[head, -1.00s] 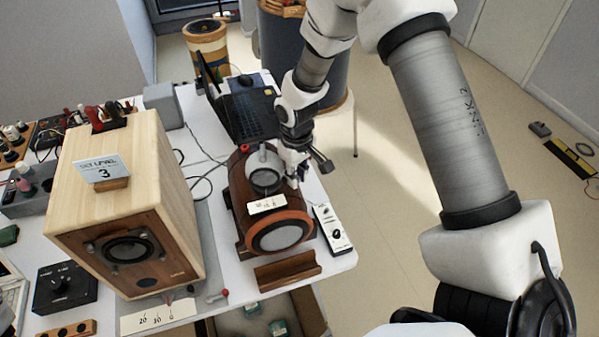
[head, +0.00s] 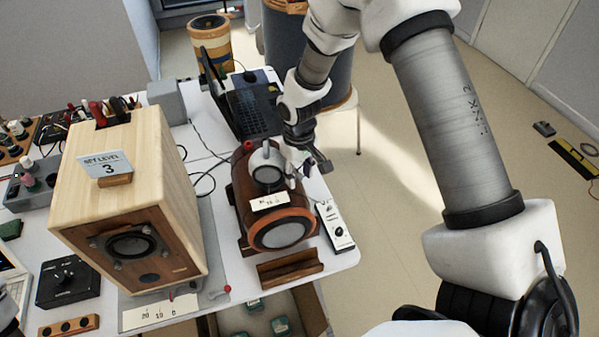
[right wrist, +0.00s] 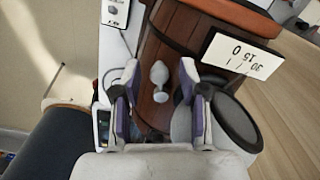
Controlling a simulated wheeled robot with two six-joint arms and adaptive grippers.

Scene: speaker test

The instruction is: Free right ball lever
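The barrel-shaped dark wooden speaker (head: 244,207) lies on the table's right part, its orange-rimmed cone facing the front. In the right wrist view, a small pale grey lever with rounded ends (right wrist: 159,76) stands at the barrel's wooden side (right wrist: 182,32). My right gripper (right wrist: 160,72) is open, its two purple-padded fingers on either side of this lever, with gaps to both. In the head view my right gripper (head: 299,168) is at the barrel's right side, and the lever is not clear there.
A white number card (head: 270,200) stands on the barrel beside a round grey part (head: 266,174). A small white control box (head: 335,226) lies close to its right. A large pale wooden speaker (head: 168,187) stands left, and a laptop (head: 250,108) behind.

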